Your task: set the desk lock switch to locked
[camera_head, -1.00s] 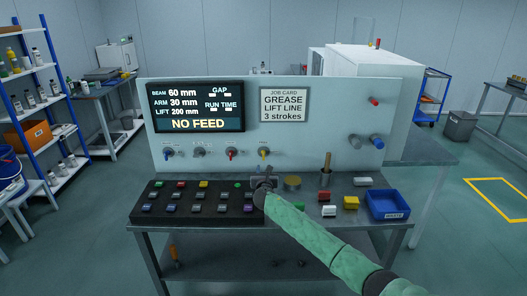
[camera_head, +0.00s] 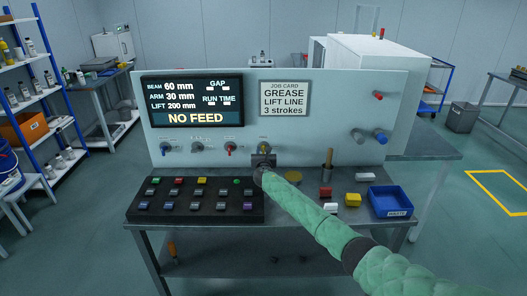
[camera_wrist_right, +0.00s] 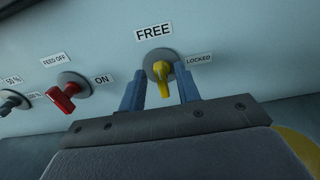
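The desk lock switch is a yellow knob (camera_wrist_right: 162,76) on a round grey base on the panel, and it also shows in the head view (camera_head: 264,149). The label FREE (camera_wrist_right: 153,31) is above it and the label LOCKED (camera_wrist_right: 198,59) is to its right. The knob's handle hangs down, tilted slightly. My right gripper (camera_wrist_right: 160,91) is open, with its two blue-grey fingers on either side of the knob's lower part. I cannot tell whether a finger touches it. In the head view my right gripper (camera_head: 264,160) is just below the knob. My left gripper is not in view.
A red knob (camera_wrist_right: 63,97) labelled FEED OFF and ON is left of the lock switch, with other knobs beyond. A black button box (camera_head: 195,199) stands on the desk below. A blue bin (camera_head: 390,201) and small coloured blocks lie to the right.

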